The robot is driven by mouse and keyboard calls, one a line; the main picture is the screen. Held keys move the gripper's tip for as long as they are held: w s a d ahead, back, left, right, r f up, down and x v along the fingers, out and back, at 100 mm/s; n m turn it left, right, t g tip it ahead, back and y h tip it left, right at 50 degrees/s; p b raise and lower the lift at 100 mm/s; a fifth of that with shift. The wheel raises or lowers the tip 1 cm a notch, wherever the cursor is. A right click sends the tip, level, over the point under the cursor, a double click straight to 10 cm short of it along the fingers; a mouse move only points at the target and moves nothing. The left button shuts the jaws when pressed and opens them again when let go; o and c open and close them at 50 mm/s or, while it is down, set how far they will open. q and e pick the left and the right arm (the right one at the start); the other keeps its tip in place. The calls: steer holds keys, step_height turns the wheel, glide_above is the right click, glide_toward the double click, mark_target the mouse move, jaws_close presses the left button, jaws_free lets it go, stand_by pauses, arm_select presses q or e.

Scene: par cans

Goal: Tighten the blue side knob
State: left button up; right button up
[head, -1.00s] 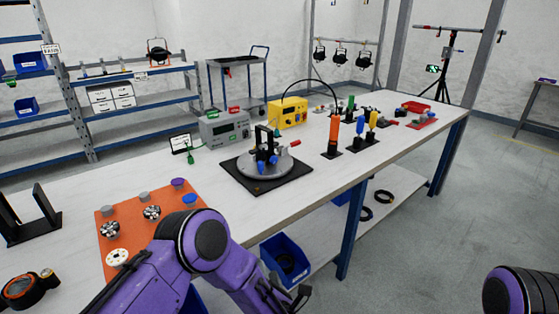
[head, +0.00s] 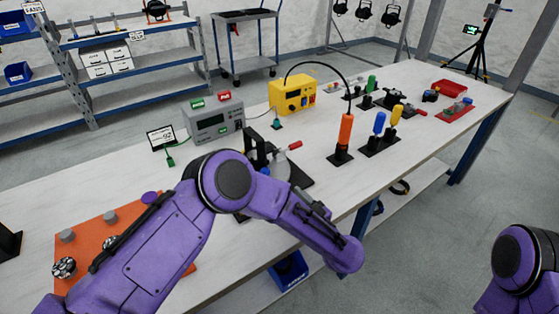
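The fixture (head: 262,143) with the blue side knob stands on a black base plate (head: 301,182) on the white table. Its dark upright and a red-tipped lever (head: 295,146) show above my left arm. My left arm reaches across the table edge in front of the fixture. Its gripper is hidden behind the forearm. At the lower right only a purple joint of my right arm shows; its gripper is outside the view.
Behind the fixture are a grey meter box (head: 213,122) and a yellow box (head: 292,95). An orange-handled tool (head: 345,135) and blue (head: 379,123) and yellow (head: 396,114) handles stand to the right. An orange board (head: 82,224) with knobs lies left, partly covered by my arm.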

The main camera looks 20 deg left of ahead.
arm_select(q)
steer(key=p, duration=0.2)
glide_toward(265, 172)
steer(key=x, duration=0.2)
steer(key=shift+w+a+f, duration=0.15)
steer(key=shift+a, duration=0.15)
steer(key=x, duration=0.4)
steer(key=shift+w+a+f, duration=0.1)
steer(key=shift+w+f, duration=0.25)
steer(key=shift+w, duration=0.15)
steer(key=shift+w+a, duration=0.15)
steer(key=shift+a, duration=0.05)
steer(key=shift+a+r, duration=0.1)
steer(key=shift+a, duration=0.05)
